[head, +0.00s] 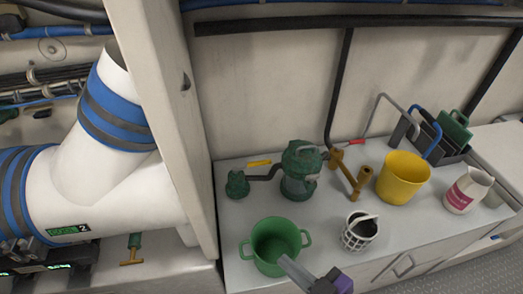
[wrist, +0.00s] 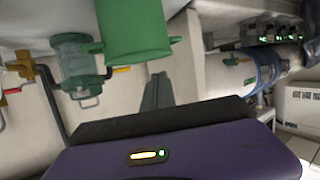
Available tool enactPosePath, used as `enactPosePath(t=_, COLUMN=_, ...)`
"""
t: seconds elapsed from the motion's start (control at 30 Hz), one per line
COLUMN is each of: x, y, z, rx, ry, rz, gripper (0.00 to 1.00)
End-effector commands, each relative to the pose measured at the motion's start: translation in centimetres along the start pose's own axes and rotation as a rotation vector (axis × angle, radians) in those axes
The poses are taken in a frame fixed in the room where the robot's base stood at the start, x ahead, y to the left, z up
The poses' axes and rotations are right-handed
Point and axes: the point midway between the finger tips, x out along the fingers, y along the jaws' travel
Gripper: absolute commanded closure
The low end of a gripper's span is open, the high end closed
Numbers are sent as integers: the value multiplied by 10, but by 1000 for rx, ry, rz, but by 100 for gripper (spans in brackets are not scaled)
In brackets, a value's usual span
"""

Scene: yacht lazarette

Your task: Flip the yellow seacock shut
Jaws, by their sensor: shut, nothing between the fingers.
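The yellow seacock lever (head: 259,163) lies about level at the back left of the counter. It sits between a dark green valve body (head: 237,184) and the green strainer (head: 299,172), above a dark pipe. In the wrist view a bit of the yellow lever (wrist: 122,70) shows at the edge of the green pot, which hides much of the valve. My gripper (head: 286,262) is shut and empty, in front of the lever near the green pot's front right rim. Its closed fingers (wrist: 158,88) also show in the wrist view.
The green two-handled pot (head: 264,262) stands between my gripper and the lever. A red-handled brass valve (head: 348,172), white basket (head: 359,231), yellow bucket (head: 402,178) and white jug (head: 467,190) stand to the right. A white post (head: 170,110) and large exhaust pipe (head: 95,190) bound the left.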

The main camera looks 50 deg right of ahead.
Motion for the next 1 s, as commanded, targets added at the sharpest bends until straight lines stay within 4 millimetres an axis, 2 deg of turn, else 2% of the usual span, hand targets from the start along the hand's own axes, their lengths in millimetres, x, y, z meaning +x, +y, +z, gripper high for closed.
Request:
enactPosePath(t=0.03, x=22, y=7, z=-9, rx=1, ry=4, rz=20, gripper=100)
enactPosePath(t=0.2, x=89, y=33, z=-22, rx=8, ry=-23, rz=82, gripper=100)
enactPosePath(t=0.4, x=160, y=67, z=-40, rx=34, ry=-101, rz=152, gripper=100)
enactPosePath(t=0.6, x=220, y=106, z=-51, rx=84, ry=-253, rz=221, gripper=100)
enactPosePath(t=0.8, x=265, y=146, z=-72, rx=166, ry=-456, rz=287, gripper=100)
enactPosePath(t=1.0, x=286, y=174, z=-106, rx=254, ry=-630, rz=328, gripper=100)
